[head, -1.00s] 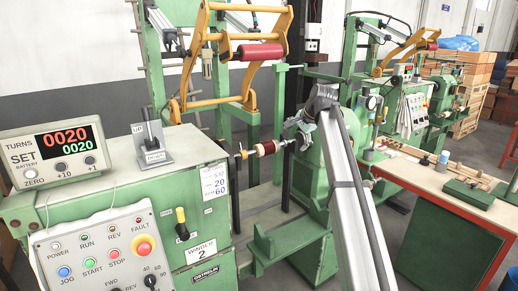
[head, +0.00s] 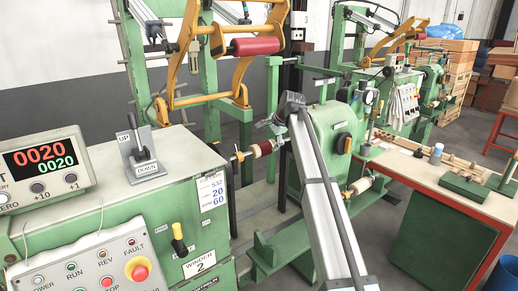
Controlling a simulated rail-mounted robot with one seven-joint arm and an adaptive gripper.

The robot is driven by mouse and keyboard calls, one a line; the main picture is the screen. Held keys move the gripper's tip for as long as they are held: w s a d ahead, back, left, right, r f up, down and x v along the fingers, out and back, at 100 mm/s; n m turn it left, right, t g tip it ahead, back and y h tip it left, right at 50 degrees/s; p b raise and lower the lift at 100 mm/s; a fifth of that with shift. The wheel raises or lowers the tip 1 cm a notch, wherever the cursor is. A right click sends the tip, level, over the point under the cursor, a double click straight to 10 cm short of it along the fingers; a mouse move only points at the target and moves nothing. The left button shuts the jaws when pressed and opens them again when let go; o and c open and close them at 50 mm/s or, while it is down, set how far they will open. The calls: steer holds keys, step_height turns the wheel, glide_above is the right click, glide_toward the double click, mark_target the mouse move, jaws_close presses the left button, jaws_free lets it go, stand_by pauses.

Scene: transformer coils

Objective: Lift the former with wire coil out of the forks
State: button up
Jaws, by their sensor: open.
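A former with a dark red wire coil (head: 262,149) is held level beside the right side of the green winder cabinet (head: 150,215). A pale yellowish end piece shows at its left. The forks cannot be made out clearly at this size. My gripper (head: 273,127) is small in view, just above and right of the coil, at the end of my grey arm. It is open and appears empty. Whether its fingers touch the former cannot be told.
A yellow swing frame with a red roller (head: 257,47) stands above and behind. A green tailstock housing (head: 335,135) is close right of my gripper. A workbench (head: 450,190) with a green fixture (head: 465,188) is at right. A pale spool (head: 360,186) sits by the housing.

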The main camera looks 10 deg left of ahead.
mark_target(263, 145)
steer(key=x, duration=0.4)
steer(key=shift+p, duration=0.4)
steer(key=shift+p+x, duration=1.15)
steer(key=shift+x, duration=1.25)
steer(key=shift+w+a+f, duration=0.15)
steer(key=shift+w+f, duration=0.05)
steer(key=shift+w, duration=0.1)
steer(key=shift+r, duration=0.1)
jaws_close()
